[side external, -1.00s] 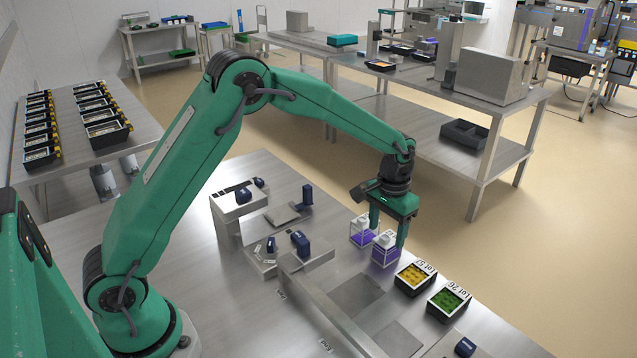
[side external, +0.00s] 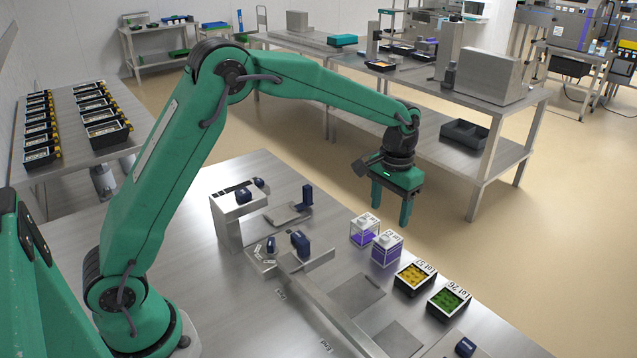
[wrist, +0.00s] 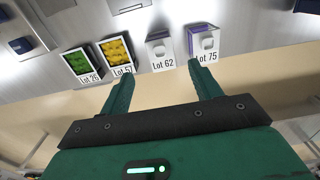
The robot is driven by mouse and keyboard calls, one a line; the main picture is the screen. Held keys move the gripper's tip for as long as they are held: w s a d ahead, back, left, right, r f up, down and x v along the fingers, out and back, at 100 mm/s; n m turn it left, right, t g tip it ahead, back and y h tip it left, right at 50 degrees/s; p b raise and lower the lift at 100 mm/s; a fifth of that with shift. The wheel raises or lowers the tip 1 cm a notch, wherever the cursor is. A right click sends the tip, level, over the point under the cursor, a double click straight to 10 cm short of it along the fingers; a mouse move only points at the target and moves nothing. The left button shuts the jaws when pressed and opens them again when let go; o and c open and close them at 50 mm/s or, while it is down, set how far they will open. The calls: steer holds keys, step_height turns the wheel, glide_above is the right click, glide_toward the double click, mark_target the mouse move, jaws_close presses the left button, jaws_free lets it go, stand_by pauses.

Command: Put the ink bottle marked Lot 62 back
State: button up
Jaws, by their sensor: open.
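The Lot 62 ink bottle (wrist: 161,52) is a squarish clear box with a white cap and label; by row order it is the fuller purple one in the side view (side external: 387,251). The similar Lot 75 bottle (wrist: 204,44) stands beside it, apart, also in the side view (side external: 364,232). Both stand upright at the table's edge. My gripper (side external: 391,214) is open and empty, raised above and beyond the bottles on the floor side. In the wrist view the open fingers (wrist: 162,74) point toward the bottles without touching them.
A yellow-filled tray (side external: 415,279) marked Lot 57 and a green-filled tray (side external: 449,302) marked Lot 26 continue the row. A long metal rail (side external: 330,308) and a fixture with navy parts (side external: 300,243) stand behind it. Flat grey plates (side external: 361,293) lie between.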

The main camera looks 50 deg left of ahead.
steer(key=shift+s+a+r, duration=0.2)
steer(key=shift+s+r, duration=0.15)
steer(key=shift+r, duration=0.25)
steer(key=s+a+r+t, duration=0.25)
steer(key=s+r, duration=0.35)
steer(key=s, duration=0.4)
steer(key=s+a+r+t, duration=0.2)
steer(key=s+a+r, duration=0.1)
steer(key=s+r, duration=0.55)
steer(key=s+a+f+t, duration=0.1)
steer(key=s+f, duration=0.3)
steer(key=s, duration=0.6)
steer(key=shift+a, duration=0.15)
steer(key=shift+s, duration=0.1)
